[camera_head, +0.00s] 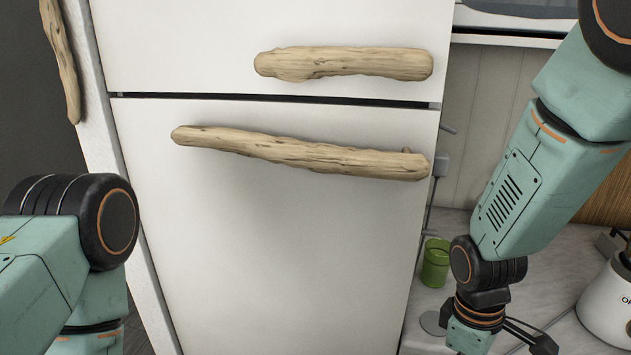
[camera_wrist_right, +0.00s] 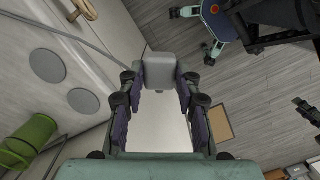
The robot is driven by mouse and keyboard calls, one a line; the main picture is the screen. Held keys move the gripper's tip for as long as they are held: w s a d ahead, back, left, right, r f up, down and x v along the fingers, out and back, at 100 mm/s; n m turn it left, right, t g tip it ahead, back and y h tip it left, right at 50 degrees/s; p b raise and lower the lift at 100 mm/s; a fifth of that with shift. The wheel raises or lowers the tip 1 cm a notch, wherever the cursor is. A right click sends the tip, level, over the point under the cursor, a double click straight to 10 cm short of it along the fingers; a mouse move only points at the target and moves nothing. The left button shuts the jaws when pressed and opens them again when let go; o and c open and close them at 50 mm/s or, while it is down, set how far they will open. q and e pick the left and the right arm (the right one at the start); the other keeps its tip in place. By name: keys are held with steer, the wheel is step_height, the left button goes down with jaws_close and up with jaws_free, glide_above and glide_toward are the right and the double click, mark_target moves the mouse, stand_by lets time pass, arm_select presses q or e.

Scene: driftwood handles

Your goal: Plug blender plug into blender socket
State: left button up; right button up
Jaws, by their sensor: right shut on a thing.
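In the right wrist view my right gripper (camera_wrist_right: 160,88) is shut on a light grey block, which looks like the blender plug (camera_wrist_right: 160,70), held between its fingertips. In the head view my right wrist (camera_head: 480,310) is low on the right above the counter, and the fingertips and plug are not clearly visible. The white blender base (camera_head: 606,308) stands at the right edge, partly cut off. A small grey fitting (camera_head: 441,165) on the wall beside the fridge may be the socket; I cannot tell for sure. My left arm shows at the left, its gripper out of view.
The white fridge (camera_head: 270,240) with driftwood handles (camera_head: 300,152) fills the middle. A green cup (camera_head: 435,262) stands on the counter (camera_head: 455,218) beside it, close to my right wrist. A grey cable (camera_wrist_right: 75,45) crosses the wrist view. Wooden floor lies below.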

steer(key=a+f+m+y+b, duration=0.1)
steer(key=a+f+m+b, duration=0.4)
steer(key=f+m+b, duration=0.4)
step_height(320, 180, down, 4)
steer(key=s+b, duration=0.1)
steer(key=b, duration=0.3)
steer(key=shift+s, duration=0.1)
stand_by(0.3)
steer(key=shift+d, duration=0.15)
